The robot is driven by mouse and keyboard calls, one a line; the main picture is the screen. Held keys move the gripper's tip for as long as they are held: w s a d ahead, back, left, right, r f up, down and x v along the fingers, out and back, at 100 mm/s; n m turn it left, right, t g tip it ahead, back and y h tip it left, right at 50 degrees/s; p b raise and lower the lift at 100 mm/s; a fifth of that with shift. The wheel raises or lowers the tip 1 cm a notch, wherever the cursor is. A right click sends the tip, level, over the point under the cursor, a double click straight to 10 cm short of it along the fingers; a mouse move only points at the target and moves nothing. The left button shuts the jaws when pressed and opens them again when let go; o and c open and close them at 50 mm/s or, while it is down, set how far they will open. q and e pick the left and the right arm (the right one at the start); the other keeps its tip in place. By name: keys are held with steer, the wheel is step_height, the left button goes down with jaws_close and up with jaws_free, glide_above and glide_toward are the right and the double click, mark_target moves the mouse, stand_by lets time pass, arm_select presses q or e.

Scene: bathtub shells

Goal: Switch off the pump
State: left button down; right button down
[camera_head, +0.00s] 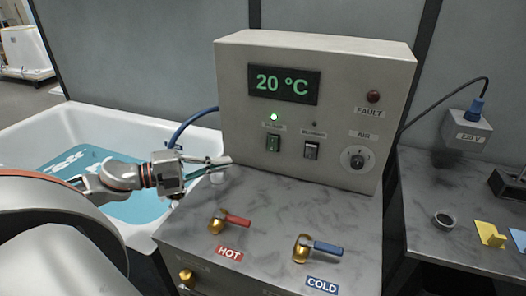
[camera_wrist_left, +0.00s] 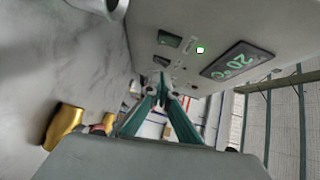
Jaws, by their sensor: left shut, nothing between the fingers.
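The grey control box (camera_head: 400,100) stands at the back of the counter. A green rocker switch (camera_head: 273,143) sits on its front under a lit green lamp (camera_head: 274,117); the small label between them is too blurred to read. A dark rocker switch (camera_head: 311,150) sits to its right under an unlit lamp. My left gripper (camera_head: 226,161) is shut and empty, left of and a little below the green switch, apart from it. The left wrist view shows the shut fingers (camera_wrist_left: 162,85) beside the panel, with the green switch (camera_wrist_left: 170,40) and the display (camera_wrist_left: 238,60). My right gripper is not in view.
The red HOT lever (camera_head: 236,219) and blue COLD lever (camera_head: 326,248) stand on the counter before the box. The AIR knob (camera_head: 357,158) is at the panel's right. A tub of water (camera_head: 130,208) lies left. A side table (camera_head: 445,180) with small items stands right.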

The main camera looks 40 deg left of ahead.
arm_select(q)
steer(key=b, duration=0.2)
glide_toward(275, 149)
steer(key=d, duration=0.3)
steer(key=w+b, duration=0.2)
steer(key=w, duration=0.1)
steer(key=w+b, duration=0.1)
steer(key=shift+w+f, duration=0.3)
steer(key=shift+w, duration=0.05)
stand_by(0.3)
